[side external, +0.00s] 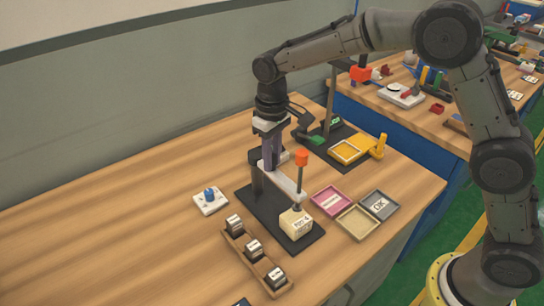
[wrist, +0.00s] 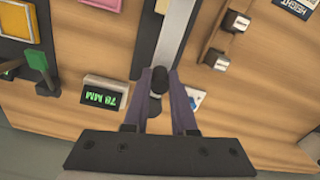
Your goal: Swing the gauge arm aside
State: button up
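The gauge arm (side external: 283,182) is a pale grey bar on a black base (side external: 262,212), with an orange knob (side external: 302,157) on a stem at its outer end. A cream labelled block (side external: 296,223) sits under that end. In the wrist view the bar (wrist: 177,35) runs away from me. My gripper (side external: 271,162) is above the bar's inner end, away from the orange knob. Its fingers (wrist: 160,78) are apart, with a dark round part between them; the side view does not show whether they touch it. A readout (wrist: 105,92) showing green digits in MM stands to the left.
Pink (side external: 331,200), grey (side external: 379,205) and tan (side external: 358,222) trays lie right of the base. A wooden rack (side external: 254,262) with dark blocks is in front. A white plate with a blue knob (side external: 209,194) is left. A yellow fixture (side external: 352,150) stands behind. The table's left is clear.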

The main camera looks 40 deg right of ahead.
grip_shut()
dwell(1.0)
jog(key=shift+d, duration=0.1)
jog(key=w+d+n, duration=0.4)
jog(key=d+n, duration=0.2)
jog(key=n, duration=0.8)
jog(key=shift+w, duration=0.2)
jog(key=shift+r, duration=0.15)
dwell(0.5)
jog(key=o, duration=0.6)
grip_release()
